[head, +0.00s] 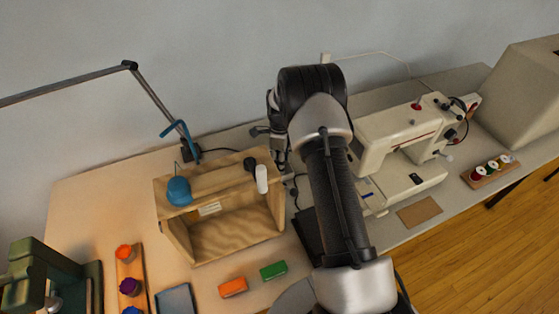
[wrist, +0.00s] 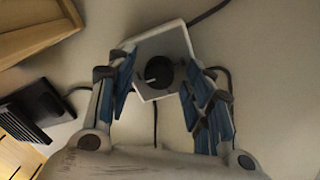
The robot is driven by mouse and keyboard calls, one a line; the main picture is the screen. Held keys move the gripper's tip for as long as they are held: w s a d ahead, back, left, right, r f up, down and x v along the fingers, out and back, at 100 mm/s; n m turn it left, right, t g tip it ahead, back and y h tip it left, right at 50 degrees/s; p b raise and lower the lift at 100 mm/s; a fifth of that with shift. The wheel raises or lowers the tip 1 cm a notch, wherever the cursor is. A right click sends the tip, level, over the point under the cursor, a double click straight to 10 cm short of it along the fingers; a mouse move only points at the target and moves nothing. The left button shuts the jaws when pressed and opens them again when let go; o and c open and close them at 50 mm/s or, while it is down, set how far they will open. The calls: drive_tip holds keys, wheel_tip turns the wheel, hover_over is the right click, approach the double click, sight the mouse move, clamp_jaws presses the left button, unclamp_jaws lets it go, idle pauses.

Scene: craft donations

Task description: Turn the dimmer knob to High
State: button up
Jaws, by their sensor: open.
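The dimmer knob (wrist: 159,72) is a round black dial with a pale pointer line. It sits on a light grey box (wrist: 170,45) with cables leading off. In the wrist view the pointer aims toward the lower left; no High marking is readable. My gripper (wrist: 162,84) is open, its blue-padded fingers on either side of the knob. I cannot tell whether the pads touch the box. In the head view my gripper (head: 279,158) points down just right of the wooden shelf box, and I cannot make out the knob there.
A wooden shelf box (head: 180,235) stands left of my gripper, with a blue item (head: 179,191) and a white cylinder (head: 262,179) on top. A sewing machine (head: 395,150) stands to the right. Orange (head: 233,287) and green (head: 273,270) blocks lie in front.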

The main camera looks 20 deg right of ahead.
wheel_tip(320, 180, up, 12)
drive_tip(key=shift+w+d, duration=0.2)
drive_tip(key=shift+w, duration=0.1)
idle(0.3)
idle(0.4)
